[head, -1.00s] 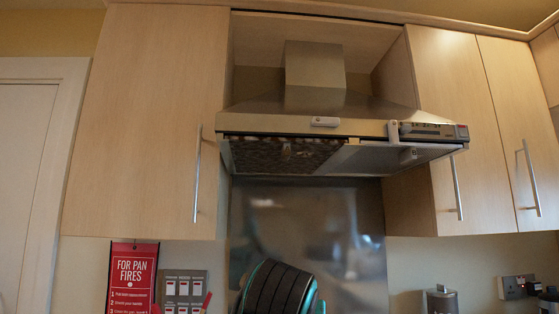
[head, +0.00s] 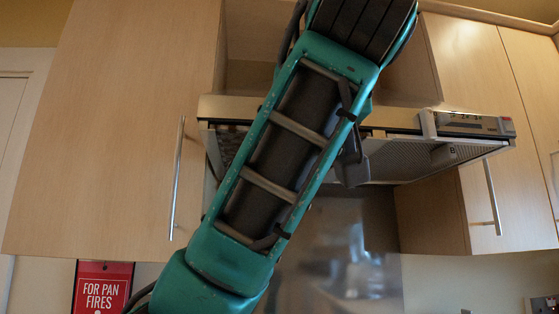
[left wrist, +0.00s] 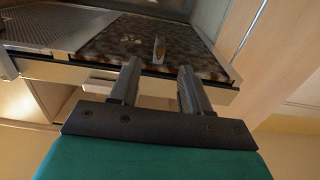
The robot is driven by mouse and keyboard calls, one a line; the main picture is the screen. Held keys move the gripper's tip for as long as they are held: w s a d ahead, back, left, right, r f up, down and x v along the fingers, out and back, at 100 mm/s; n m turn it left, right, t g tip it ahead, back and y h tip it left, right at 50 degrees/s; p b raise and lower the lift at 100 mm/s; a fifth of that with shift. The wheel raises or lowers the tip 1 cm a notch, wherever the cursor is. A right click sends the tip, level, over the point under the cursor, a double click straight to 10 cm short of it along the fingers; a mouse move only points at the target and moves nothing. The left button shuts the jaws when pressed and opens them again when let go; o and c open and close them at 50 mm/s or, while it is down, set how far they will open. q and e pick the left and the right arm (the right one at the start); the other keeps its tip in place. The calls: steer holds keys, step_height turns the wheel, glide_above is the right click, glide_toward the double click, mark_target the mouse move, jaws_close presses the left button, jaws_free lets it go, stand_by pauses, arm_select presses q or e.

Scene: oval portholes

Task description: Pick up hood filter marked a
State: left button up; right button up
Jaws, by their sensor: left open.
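Hood filter a is the dark, mottled brown panel (left wrist: 110,42) on the underside of the hood in the left wrist view. A small upright tab or handle (left wrist: 158,47) stands on it, with a pale mark beside it too blurred to read. In the head view only a sliver of this panel (head: 226,146) shows left of my arm. My left gripper (left wrist: 159,67) is open and empty. Its two fingers point at the panel, with the tab between and beyond the tips. I cannot tell whether they touch anything. In the head view my arm hides the gripper. My right gripper is not in view.
A paler mesh filter marked B (head: 410,155) sits beside it in the hood (head: 390,117). Wooden cabinets with bar handles flank the hood: left (head: 110,120) and right (head: 480,110). A red pan-fire sign (head: 102,288) hangs at lower left.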

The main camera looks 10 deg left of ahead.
arm_select(q)
steer(key=p+x, duration=0.1)
steer(key=x, duration=0.6)
steer(key=p+x, duration=0.1)
steer(key=x, duration=0.3)
steer(key=shift+f+p, duration=0.3)
steer(key=shift+f, duration=0.05)
jaws_close()
